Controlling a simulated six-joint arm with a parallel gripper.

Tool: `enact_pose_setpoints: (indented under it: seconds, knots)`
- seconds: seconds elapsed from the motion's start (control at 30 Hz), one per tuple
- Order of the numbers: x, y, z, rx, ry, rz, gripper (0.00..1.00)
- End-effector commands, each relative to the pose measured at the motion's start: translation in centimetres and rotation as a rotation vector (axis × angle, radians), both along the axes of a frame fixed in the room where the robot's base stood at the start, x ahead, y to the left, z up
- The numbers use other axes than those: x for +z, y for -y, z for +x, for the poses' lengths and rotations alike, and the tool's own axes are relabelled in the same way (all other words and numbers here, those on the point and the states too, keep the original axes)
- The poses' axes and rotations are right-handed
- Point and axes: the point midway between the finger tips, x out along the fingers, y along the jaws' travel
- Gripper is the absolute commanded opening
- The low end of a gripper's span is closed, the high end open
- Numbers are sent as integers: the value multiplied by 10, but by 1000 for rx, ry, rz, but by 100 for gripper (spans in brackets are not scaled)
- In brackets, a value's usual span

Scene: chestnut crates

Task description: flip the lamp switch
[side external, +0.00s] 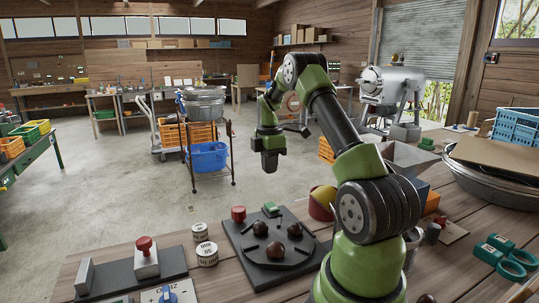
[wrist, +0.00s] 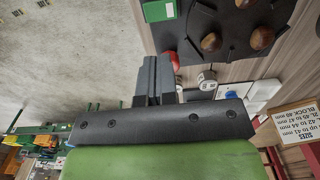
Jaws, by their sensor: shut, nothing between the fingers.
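My gripper (side external: 270,166) hangs in the air beyond the far edge of the bench, fingers downward in the side view. In the wrist view its dark fingers (wrist: 155,80) are together and empty. I cannot clearly identify a lamp switch. A white box with a blue dial (side external: 167,296) is cut off at the bottom of the side view. In the wrist view, a blue knob (wrist: 231,94) shows among small white parts right of the fingers, apart from them. Whether either is the lamp switch, I cannot tell.
A black plate (side external: 247,260) holds chestnuts, with a red knob (side external: 238,213) and green block (side external: 270,209) at its far edge. Two round tins (side external: 206,254) and a red-knobbed block (side external: 146,262) stand left of it. A printed card (wrist: 298,121) lies right in the wrist view.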

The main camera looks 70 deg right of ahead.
Motion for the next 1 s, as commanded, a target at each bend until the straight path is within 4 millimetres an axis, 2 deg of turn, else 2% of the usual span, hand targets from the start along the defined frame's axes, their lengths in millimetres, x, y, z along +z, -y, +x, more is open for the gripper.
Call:
enact_pose_setpoints:
  seconds: [0.1, 0.3, 0.63, 0.8, 1.0]
  knots:
    - [20, 1, 1, 0, 2, -4, 0]
    - [34, 1, 1, 1, 0, 0, 0]
    - [35, 0, 0, 0, -1, 1, 0]
    - [34, -4, -11, -1, -20, 20, 0]
    - [34, -4, -12, 0, -21, 21, 0]
